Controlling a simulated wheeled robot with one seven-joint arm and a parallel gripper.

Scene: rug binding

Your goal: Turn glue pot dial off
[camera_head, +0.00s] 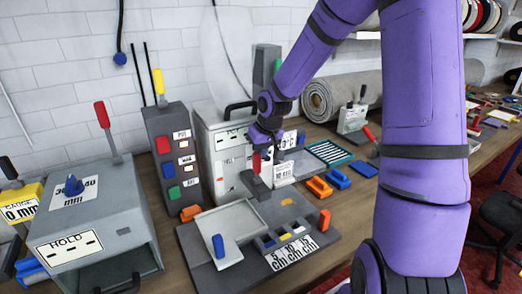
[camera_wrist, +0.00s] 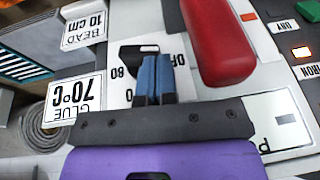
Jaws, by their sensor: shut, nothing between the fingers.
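The glue pot (camera_head: 211,128) is a pale grey box with a black top handle, against the wall in the head view. My gripper (camera_wrist: 154,58) is at its front panel, its blue fingers shut together and empty. In the wrist view a black piece (camera_wrist: 130,53), seemingly the dial, shows behind and beside the fingertips. The fingers hide part of it, and I cannot tell whether they touch it. Partly covered "OFF" and "80" marks show around it, upside down. A "GLUE 70°C" label (camera_wrist: 74,105) is to the left. In the head view my wrist (camera_head: 268,122) hides the dial.
A thick red handle (camera_wrist: 216,42) stands close to the right of my fingers; it also shows in the head view (camera_head: 257,162). A button box (camera_head: 171,155) stands left of the pot. A grey tray fixture (camera_head: 245,215) lies in front. A rolled rug (camera_head: 318,100) is behind right.

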